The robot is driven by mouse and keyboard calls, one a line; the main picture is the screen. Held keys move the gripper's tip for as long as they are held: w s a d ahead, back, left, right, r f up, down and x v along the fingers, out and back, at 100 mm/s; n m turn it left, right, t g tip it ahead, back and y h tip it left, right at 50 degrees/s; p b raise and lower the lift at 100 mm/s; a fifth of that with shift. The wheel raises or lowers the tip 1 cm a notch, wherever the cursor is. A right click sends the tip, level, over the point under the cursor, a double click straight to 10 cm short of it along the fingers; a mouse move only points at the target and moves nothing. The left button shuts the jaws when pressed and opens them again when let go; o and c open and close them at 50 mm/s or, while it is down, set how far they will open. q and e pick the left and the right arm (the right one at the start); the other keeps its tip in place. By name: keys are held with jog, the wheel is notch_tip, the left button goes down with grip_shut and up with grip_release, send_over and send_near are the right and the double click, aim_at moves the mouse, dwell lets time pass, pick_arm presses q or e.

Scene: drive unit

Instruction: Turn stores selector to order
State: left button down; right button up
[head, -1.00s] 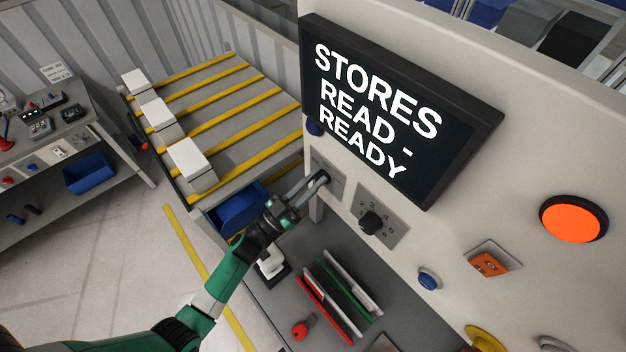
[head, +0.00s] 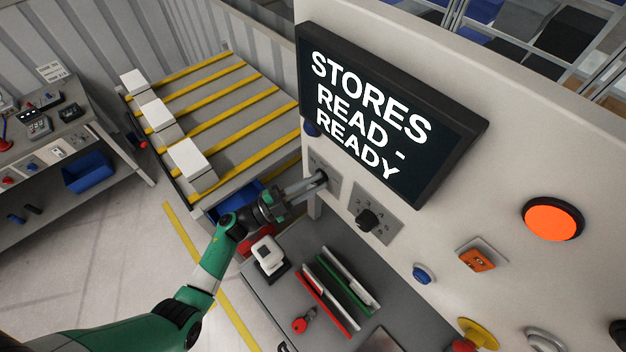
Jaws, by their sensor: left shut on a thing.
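A screen (head: 370,110) on the white panel reads "STORES READ - READY". Below its left end is a small grey switch plate (head: 331,187). My left gripper (head: 318,179) reaches it from the left, its fingertips at the plate and shut on the small selector there. The fingers hide most of that selector, so I cannot read its position or labels. To its right, a black rotary knob (head: 368,219) sits on a numbered grey plate, untouched. My right gripper is not in view.
An orange button (head: 552,219), an orange switch (head: 477,260) and a blue button (head: 423,273) are further right on the panel. A shelf below holds red and green folders (head: 336,285) and a white device (head: 268,254). A conveyor with white boxes (head: 192,163) stands behind.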

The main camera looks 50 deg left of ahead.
pick_arm(q)
jog(key=shift+f+m+g+p, duration=0.15)
jog(key=shift+f+m+g, duration=0.1)
jog(key=shift+m, duration=0.4)
jog(key=shift+f+m+g+p, duration=0.15)
jog(key=shift+m+g, duration=0.1)
jog(key=shift+m, duration=0.4)
jog(key=c, duration=0.9)
grip_release()
jog(key=shift+o, duration=0.5)
jog(key=shift+r, duration=0.2)
jog(key=b+v, duration=0.1)
jog(key=v, duration=1)
jog(key=shift+s+a, duration=0.2)
jog(key=shift+s, duration=0.05)
